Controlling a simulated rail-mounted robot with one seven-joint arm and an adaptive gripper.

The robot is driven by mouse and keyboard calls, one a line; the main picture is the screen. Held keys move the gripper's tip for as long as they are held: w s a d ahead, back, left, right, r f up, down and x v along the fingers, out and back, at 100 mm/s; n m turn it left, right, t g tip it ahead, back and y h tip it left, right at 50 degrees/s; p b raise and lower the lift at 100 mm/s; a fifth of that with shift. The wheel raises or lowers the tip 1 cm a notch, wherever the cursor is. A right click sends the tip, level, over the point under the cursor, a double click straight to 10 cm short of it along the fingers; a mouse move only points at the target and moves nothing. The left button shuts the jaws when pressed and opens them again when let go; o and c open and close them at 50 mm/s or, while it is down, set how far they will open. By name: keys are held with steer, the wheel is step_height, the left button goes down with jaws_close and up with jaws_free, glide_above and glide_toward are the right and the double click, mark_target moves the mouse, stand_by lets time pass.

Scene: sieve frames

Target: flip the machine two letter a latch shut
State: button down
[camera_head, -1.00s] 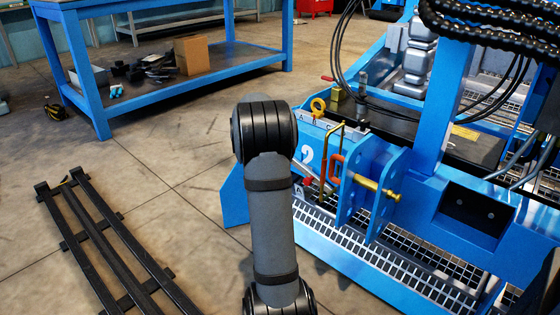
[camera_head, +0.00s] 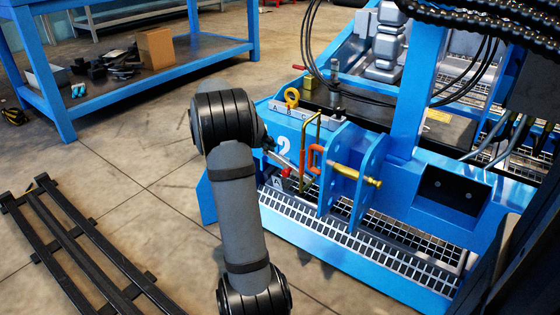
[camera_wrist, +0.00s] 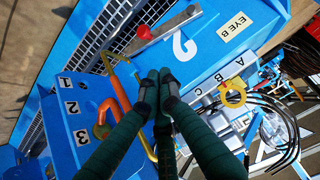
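Machine two is the blue machine with a white "2" (camera_head: 284,145), and this number also shows in the wrist view (camera_wrist: 184,45). A red-handled latch (camera_head: 286,172) sits low on its front face by a small "A" label (camera_head: 277,183). In the wrist view the latch's red end (camera_wrist: 143,32) lies beside a silver bar, above and left of my fingertips and apart from them. My gripper (camera_wrist: 160,76) has its two dark fingers close together, with nothing seen between them. In the head view my arm's dark joint hides most of the gripper.
An orange U-shaped handle (camera_head: 315,159) and a bent yellow rod (camera_head: 304,145) stand close to the latch. A yellow ring (camera_head: 292,96) is on the machine's top. Brass-coloured pin (camera_head: 358,175) and blue plates stand right. Black rails (camera_head: 75,245) lie on the floor left.

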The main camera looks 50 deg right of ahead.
steer(key=a+f+b+x, duration=0.2)
steer(key=b+x, duration=0.3)
steer(key=x, duration=0.7)
steer(key=shift+d+f+b, duration=0.25)
steer(key=shift+f+b, duration=0.05)
